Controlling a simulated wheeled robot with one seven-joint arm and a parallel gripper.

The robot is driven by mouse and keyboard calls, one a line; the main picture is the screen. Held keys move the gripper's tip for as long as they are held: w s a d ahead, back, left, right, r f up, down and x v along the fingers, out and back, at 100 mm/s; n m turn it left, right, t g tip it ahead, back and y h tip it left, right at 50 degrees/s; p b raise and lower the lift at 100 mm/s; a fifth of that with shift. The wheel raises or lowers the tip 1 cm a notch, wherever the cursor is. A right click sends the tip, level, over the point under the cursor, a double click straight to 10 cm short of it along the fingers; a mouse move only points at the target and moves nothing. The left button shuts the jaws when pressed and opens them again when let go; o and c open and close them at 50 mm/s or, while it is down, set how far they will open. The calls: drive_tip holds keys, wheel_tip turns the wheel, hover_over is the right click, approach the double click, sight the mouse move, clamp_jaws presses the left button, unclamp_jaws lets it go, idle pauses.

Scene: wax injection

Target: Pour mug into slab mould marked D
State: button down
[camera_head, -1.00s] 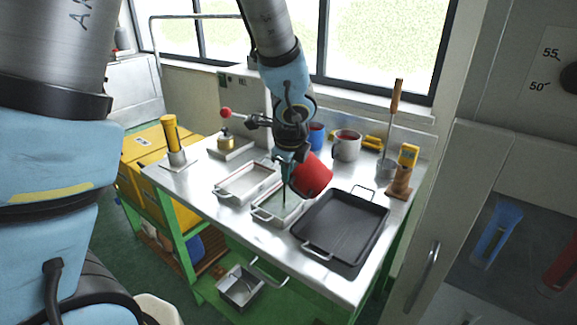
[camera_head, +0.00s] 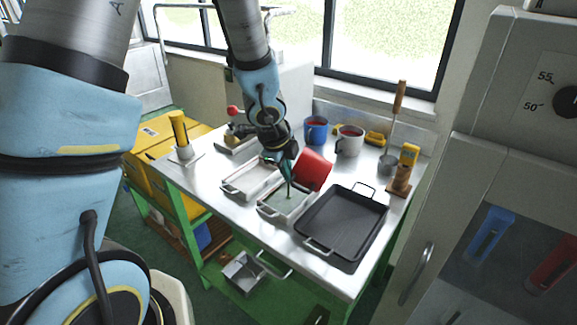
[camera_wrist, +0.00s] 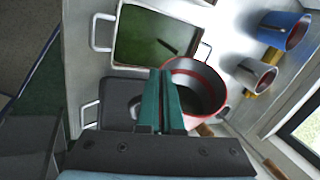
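A red mug (camera_head: 313,171) is held tilted above the right-hand metal slab mould (camera_head: 266,213), its mouth toward the mould. My gripper (camera_head: 291,160) is at the mug's left; in the wrist view its two green fingers (camera_wrist: 160,100) are close together against the mug (camera_wrist: 197,68), and the handle is hidden between them. A thin dark green streak runs down to the mould below the mug. The wrist view shows this mould (camera_wrist: 114,40) with a green surface inside. A second slab mould (camera_head: 226,188) lies to its left. I cannot read letters on either mould.
A black tray (camera_head: 340,225) lies close right of the moulds. A blue mug (camera_head: 316,130), a grey mug (camera_head: 349,140), a ladle (camera_head: 395,120) and a yellow-handled tool (camera_head: 403,165) stand behind. A cabinet (camera_head: 470,190) bounds the right.

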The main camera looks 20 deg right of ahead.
drive_tip(key=shift+w+a+r+g+h+p, duration=0.1)
drive_tip(key=shift+w+a+g+h+p, duration=0.3)
drive_tip(key=shift+p, duration=0.95)
drive_tip(key=shift+w+a+n+g+h, duration=0.1)
drive_tip(key=shift+n+g+h, duration=0.15)
drive_tip(key=shift+g+h, duration=0.3)
drive_tip(key=shift+w+a+n+g+h, duration=0.1)
drive_tip(key=shift+n+g+h, duration=0.15)
drive_tip(key=shift+g+h, duration=0.3)
idle(0.7)
